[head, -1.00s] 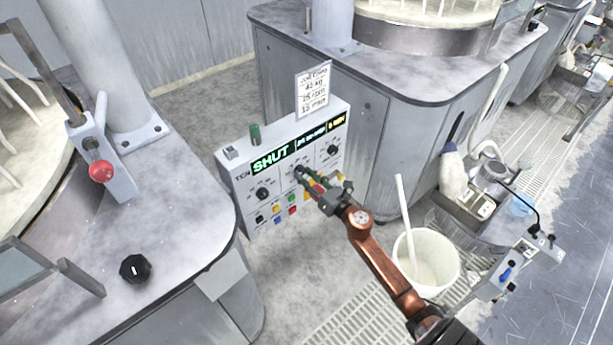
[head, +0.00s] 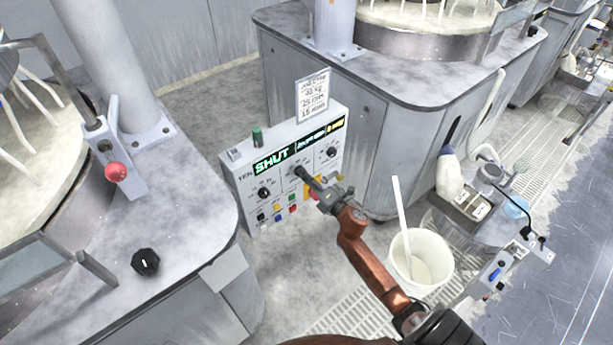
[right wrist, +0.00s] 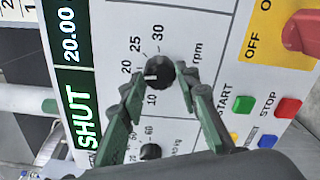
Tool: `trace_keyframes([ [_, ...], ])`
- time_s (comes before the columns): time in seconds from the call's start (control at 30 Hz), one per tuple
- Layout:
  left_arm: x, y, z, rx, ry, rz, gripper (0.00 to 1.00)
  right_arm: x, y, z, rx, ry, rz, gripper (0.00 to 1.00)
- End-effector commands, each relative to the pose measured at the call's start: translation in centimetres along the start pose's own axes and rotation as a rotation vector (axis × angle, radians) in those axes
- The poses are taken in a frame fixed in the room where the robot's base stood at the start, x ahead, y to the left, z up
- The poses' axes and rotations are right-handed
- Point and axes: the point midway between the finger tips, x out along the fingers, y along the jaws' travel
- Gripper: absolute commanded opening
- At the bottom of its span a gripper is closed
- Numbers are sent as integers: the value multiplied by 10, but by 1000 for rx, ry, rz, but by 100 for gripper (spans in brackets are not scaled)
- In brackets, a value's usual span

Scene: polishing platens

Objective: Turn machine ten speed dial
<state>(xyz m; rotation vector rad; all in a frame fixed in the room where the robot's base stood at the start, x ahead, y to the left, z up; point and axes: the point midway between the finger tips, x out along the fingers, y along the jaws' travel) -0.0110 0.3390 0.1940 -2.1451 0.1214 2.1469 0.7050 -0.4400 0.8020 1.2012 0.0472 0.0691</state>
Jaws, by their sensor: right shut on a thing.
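The grey control box labelled TEN (head: 238,205) stands between two machines, with a lit SHUT display (head: 271,162). Its middle knob, the speed dial (right wrist: 158,72), is black with a white mark and has an rpm scale around it. My right gripper (right wrist: 160,80) has its green fingers on either side of this dial and is shut on it. The white mark lies on the dial's left side in the right wrist view, near the 10 to 20 side of the scale. In the head view my right gripper (head: 308,181) partly hides the dial. My left gripper is not in view.
Other dials sit left (head: 264,193) and right (head: 331,152) of it. Green (right wrist: 243,104) and red (right wrist: 288,107) buttons and a red switch (right wrist: 303,34) are close by. A white bucket (head: 420,262) stands right of my arm. A loose black knob (head: 145,262) is on the left machine.

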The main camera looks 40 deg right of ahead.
Motion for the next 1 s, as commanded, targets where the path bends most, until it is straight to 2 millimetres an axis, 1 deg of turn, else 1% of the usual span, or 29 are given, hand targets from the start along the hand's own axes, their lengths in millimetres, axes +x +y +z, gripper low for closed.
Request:
trace_keyframes([
  [0.03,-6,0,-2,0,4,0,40,0,3,2,46,-2,0,5],
  [0.6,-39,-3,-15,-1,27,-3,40,0,2,2,573,-2,-1,5],
  [0.8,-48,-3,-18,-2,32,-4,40,0,2,2,716,-3,-2,5],
  [1.0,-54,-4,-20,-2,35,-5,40,0,1,1,810,-2,-1,5],
])
